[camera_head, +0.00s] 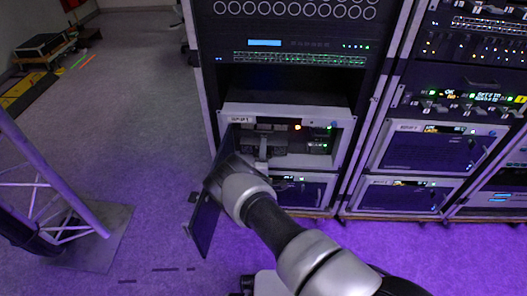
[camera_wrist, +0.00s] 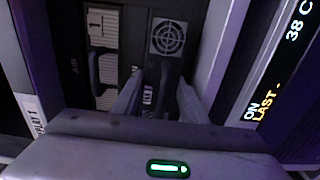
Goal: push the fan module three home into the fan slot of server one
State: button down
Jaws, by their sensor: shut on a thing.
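Server one (camera_head: 343,140) is the open-fronted unit in the middle rack, with its hinged door (camera_head: 207,222) swung out to the left. My gripper (camera_head: 262,152) reaches into its front opening. In the wrist view my gripper (camera_wrist: 160,100) is shut on a dark module, which I take to be fan module three (camera_wrist: 167,37), with a round fan grille on its face. The module stands in the server's bay between a column of pale parts and the light frame. Its depth in the slot and the slot's inside are hidden.
Light vented blocks (camera_wrist: 103,40) stand close left of the module. The bay's pale frame (camera_wrist: 223,45) runs close on the right. An amber light (camera_head: 297,127) and green lights show inside the server. A truss foot (camera_head: 98,235) stands on the floor at left.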

jog(key=shift+w+r, duration=0.2)
jog(key=shift+w, duration=0.1)
jog(key=shift+s, duration=0.35)
dwell(0.4)
jog(key=shift+w, duration=0.1)
jog(key=shift+w, duration=0.15)
jog(key=c, duration=1)
grip_release()
jog(key=shift+f, duration=0.2)
jog(key=shift+s, duration=0.4)
jog(key=s+p, duration=0.4)
jog(key=s, duration=1.2)
jog(key=shift+s+a, duration=0.3)
jog(key=shift+s, duration=0.05)
